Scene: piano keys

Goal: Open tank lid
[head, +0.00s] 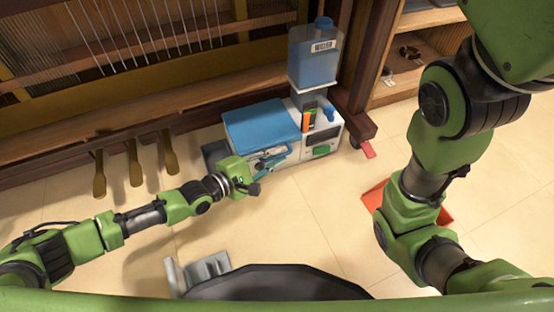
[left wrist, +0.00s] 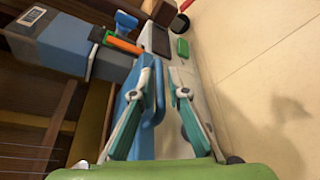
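The tank (head: 262,160) is a white box on the floor by the piano, with a flat blue lid (head: 262,125) on top. The lid looks shut. My left gripper (head: 272,160) is at the tank's front side, close to the lid's front edge. In the left wrist view the two fingers (left wrist: 161,84) are spread, with the lid's blue edge (left wrist: 158,100) and part of the white front between them. Contact with the lid cannot be told. My right arm is on the right; its gripper is not visible.
A blue water bottle (head: 315,55) stands behind the tank's right end, which carries an orange item (head: 308,120) and a green panel (head: 321,151). Piano pedals (head: 135,165) are to the left. A red tray (head: 375,195) lies right.

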